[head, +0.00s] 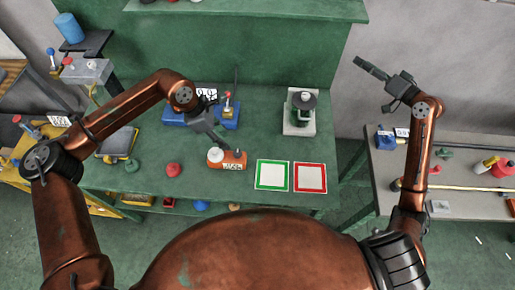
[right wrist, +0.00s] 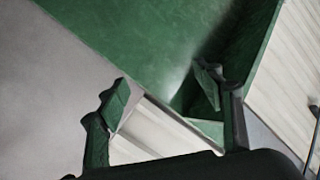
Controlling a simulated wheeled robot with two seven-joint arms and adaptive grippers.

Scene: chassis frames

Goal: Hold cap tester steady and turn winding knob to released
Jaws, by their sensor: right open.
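A small orange device (head: 232,161) with a label too small to read and a white round part (head: 215,155) at its left end lies on the green bench. It looks like the cap tester, and the white part may be its winding knob; I cannot tell its setting. My left gripper (head: 222,143) reaches down at the device's back edge; whether it touches, and whether its fingers are apart, is unclear. My right gripper (head: 368,68) is raised at the right, far from the device. In the right wrist view it is open and empty (right wrist: 163,85).
A green-framed square (head: 258,184) and a red-framed square (head: 324,184) lie right of the device. A grey stand with a black round top (head: 300,126) and blue fixtures (head: 228,122) stand behind. A red knob (head: 173,170) lies left. A side table (head: 380,180) is at right.

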